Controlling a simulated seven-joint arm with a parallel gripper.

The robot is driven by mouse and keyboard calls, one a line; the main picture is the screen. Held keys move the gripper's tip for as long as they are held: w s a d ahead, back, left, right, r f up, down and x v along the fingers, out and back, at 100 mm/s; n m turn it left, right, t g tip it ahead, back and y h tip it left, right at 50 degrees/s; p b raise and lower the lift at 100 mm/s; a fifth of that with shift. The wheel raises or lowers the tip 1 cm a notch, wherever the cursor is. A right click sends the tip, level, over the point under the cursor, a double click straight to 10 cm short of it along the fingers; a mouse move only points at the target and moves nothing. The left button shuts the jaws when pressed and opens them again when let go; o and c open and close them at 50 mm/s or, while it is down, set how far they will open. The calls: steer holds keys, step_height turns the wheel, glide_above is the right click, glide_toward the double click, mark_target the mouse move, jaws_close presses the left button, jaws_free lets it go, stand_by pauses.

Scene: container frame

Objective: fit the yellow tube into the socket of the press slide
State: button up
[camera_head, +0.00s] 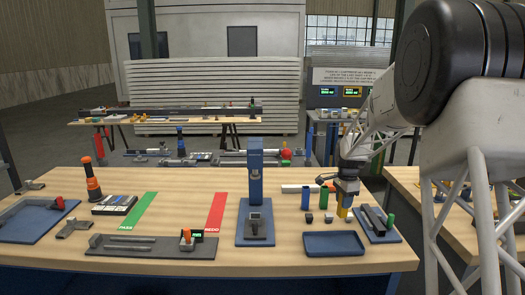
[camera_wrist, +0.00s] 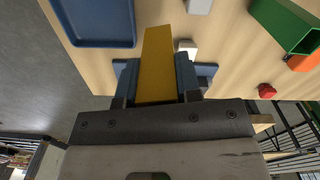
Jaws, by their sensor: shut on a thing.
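The yellow tube (camera_head: 344,212) is held upright in my gripper (camera_head: 346,200), at the right of the bench and behind the blue tray. In the wrist view the yellow tube (camera_wrist: 157,62) sits between the two blue-grey fingers of my gripper (camera_wrist: 157,80) and reaches out past them. The blue press (camera_head: 256,188) stands left of my gripper. Its slide (camera_head: 257,228), a dark grey block with what looks like the socket, is at the front of the press base, apart from the tube. Whether the tube's lower end touches the bench is hard to tell.
A blue tube (camera_head: 305,198) and a green tube (camera_head: 324,197) stand left of my gripper, with small dark blocks before them. The empty blue tray (camera_head: 334,250) lies in front. A blue-based fixture with a dark bar (camera_head: 374,220) is at the right.

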steer(key=w+a+r+n, duration=0.2)
steer(key=a+n, duration=0.4)
steer(key=n, duration=0.1)
steer(key=w+a+r+n, duration=0.2)
steer(key=a+r+n, duration=0.1)
steer(key=a+n, duration=0.3)
steer(key=shift+r+n, duration=0.3)
steer(key=shift+n, duration=0.8)
steer(key=shift+a, duration=0.1)
steer(key=w+a+r+n, duration=0.1)
steer(key=a+r, duration=0.4)
steer(key=r, duration=0.7)
steer(key=w+a+r, duration=0.1)
steer(key=a+r, duration=0.5)
steer(key=r, duration=0.5)
steer(key=s+a+f, duration=0.2)
steer(key=a+f, duration=1.2)
steer(key=s+a+f+m, duration=0.1)
steer(key=s+a+f, duration=0.1)
steer(key=a+f, duration=1.2)
steer(key=shift+a+f, duration=0.15)
steer(key=shift+f, duration=0.45)
